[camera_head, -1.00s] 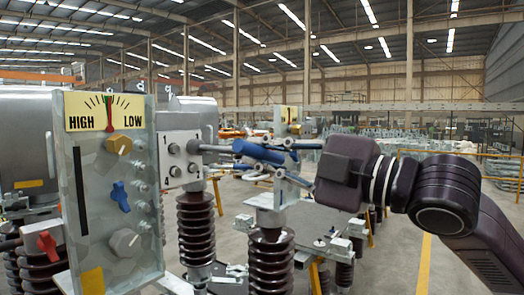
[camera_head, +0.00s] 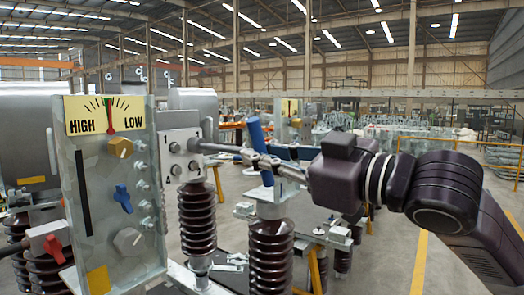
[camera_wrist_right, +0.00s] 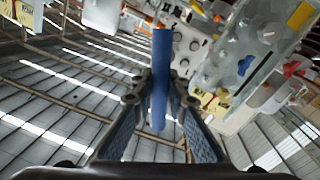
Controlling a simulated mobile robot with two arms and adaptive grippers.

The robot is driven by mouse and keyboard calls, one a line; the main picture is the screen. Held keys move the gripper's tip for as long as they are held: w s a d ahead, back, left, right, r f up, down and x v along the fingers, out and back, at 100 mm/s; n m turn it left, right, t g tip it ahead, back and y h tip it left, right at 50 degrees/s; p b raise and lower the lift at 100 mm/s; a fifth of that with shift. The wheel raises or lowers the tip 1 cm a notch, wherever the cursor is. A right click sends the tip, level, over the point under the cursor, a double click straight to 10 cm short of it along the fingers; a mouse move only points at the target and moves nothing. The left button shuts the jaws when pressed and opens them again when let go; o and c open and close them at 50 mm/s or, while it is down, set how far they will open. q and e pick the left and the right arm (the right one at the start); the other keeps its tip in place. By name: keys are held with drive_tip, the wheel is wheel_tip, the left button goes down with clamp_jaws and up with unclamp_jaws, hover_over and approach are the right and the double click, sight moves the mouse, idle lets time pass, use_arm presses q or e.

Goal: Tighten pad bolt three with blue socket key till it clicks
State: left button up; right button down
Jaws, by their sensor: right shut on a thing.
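The blue socket key (camera_head: 254,138) has its blue handle nearly upright. Its grey shaft runs left to the upper right bolt of the pale pad (camera_head: 182,158) and seems to meet it. The pad carries bolts at its corners; I can read 1 and 4 on the left side, but not the right-hand numbers clearly. My right gripper (camera_head: 273,163) is shut on the key. In the right wrist view the blue handle (camera_wrist_right: 160,75) stands between my two fingers (camera_wrist_right: 160,108), and the pad (camera_wrist_right: 192,42) shows behind. My left gripper is not in view.
Brown ribbed insulators (camera_head: 271,250) stand below the pad and gripper. Open floor lies at the right.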

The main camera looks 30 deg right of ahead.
drive_tip(key=shift+b+v, duration=1.05)
drive_tip(key=shift+v, duration=0.1)
drive_tip(key=shift+w+d+r, duration=0.1)
drive_tip(key=shift+d, duration=0.05)
